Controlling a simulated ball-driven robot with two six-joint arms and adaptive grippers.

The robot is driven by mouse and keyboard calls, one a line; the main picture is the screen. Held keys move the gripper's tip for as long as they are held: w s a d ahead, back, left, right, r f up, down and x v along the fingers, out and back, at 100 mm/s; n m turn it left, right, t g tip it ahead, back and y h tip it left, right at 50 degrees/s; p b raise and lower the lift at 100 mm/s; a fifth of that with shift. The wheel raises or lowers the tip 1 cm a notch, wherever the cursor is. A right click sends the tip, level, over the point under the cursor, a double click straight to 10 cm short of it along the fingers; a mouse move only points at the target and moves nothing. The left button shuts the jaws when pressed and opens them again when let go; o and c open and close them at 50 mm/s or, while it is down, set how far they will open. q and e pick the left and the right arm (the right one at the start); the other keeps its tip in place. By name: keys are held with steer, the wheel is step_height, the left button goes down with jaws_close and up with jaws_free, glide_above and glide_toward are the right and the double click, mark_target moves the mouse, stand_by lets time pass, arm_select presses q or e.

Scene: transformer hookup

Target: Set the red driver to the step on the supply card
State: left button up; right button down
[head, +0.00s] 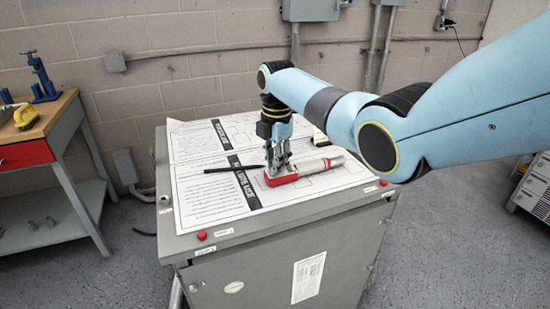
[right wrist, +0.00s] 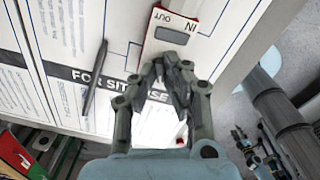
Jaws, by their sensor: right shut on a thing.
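The red driver (head: 282,180) lies on the printed sheets on the grey cabinet top. In the right wrist view, a pale-faced body with red edges, a grey window and the words IN and OUT (right wrist: 172,36) lies just beyond the fingertips. My right gripper (head: 279,172) points down over the driver, its fingers close together on it. In the right wrist view the fingers (right wrist: 170,82) hide where they touch. I cannot pick out the supply card for certain, and no step setting is readable. My left gripper is not in view.
A pale cylinder (head: 322,164) extends right of the red part. A dark pen-like rod (head: 234,168) lies left of the gripper. The cabinet top (head: 250,228) has small red knobs near its front corners. A workbench (head: 50,118) stands at left.

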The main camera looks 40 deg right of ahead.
steer(key=m+p, duration=0.2)
steer(key=m, duration=0.2)
steer(key=shift+r+p, duration=0.2)
steer(key=shift+p, duration=0.2)
steer(key=m+p, duration=0.2)
steer(key=m, duration=0.3)
steer(key=shift+f+m, duration=0.15)
steer(key=shift+m, duration=0.25)
steer(key=c, duration=1.7)
jaws_free()
steer(key=r, duration=1.2)
steer(key=shift+s, duration=0.25)
